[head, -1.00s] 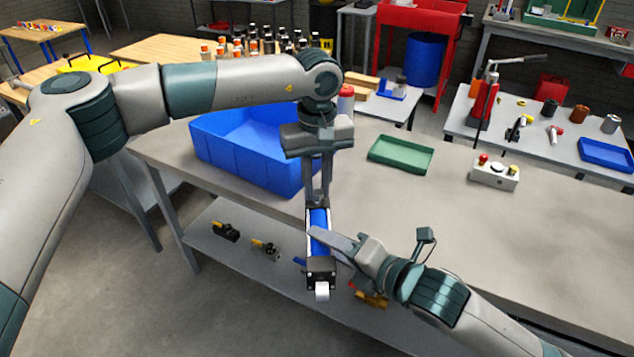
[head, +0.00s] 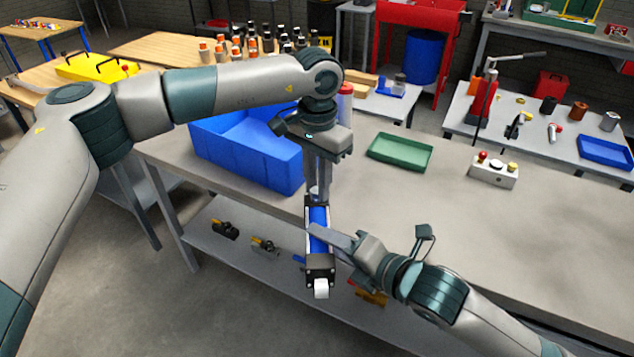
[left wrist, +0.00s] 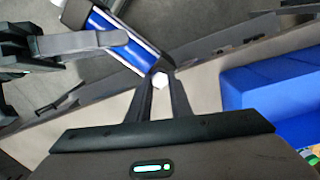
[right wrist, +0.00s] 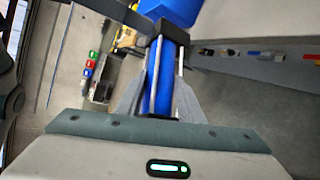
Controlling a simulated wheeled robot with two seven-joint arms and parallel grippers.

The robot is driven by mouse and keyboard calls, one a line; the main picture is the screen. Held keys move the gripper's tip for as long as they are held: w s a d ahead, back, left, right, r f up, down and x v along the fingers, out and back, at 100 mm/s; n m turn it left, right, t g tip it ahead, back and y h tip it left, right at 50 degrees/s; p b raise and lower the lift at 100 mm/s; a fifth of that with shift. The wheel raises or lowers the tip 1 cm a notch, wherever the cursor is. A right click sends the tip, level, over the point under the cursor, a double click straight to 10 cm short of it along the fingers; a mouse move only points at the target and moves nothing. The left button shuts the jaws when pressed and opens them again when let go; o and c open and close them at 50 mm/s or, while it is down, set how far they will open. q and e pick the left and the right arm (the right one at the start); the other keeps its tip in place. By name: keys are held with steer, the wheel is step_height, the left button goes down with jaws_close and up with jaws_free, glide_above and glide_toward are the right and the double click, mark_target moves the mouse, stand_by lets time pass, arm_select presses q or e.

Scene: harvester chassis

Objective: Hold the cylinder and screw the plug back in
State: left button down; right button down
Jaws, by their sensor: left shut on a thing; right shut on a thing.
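The cylinder (head: 318,240) is a blue tube with black end caps, held upright in front of the bench edge, with a white piece at its lower end. My right gripper (head: 326,241) is shut on its blue body; the hold also shows in the right wrist view, where the tube (right wrist: 164,85) lies between the fingers. My left gripper (head: 318,193) points down at the upper end cap. It is shut on the small white plug (left wrist: 160,80), seen between the fingertips in the left wrist view. The plug sits at the cap; how deep it is seated cannot be told.
The grey workbench (head: 440,230) carries a blue bin (head: 245,160), a green tray (head: 400,151) and a button box (head: 494,171). Its lower shelf (head: 205,245) holds several small valve-like parts. The bench top right of the bin is largely clear.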

arm_select(q)
steer(key=shift+a+m, duration=0.1)
steer(key=shift+m, duration=0.6)
steer(key=c, duration=1.6)
jaws_free()
steer(key=shift+r, duration=2.3)
steer(key=shift+n, duration=0.4)
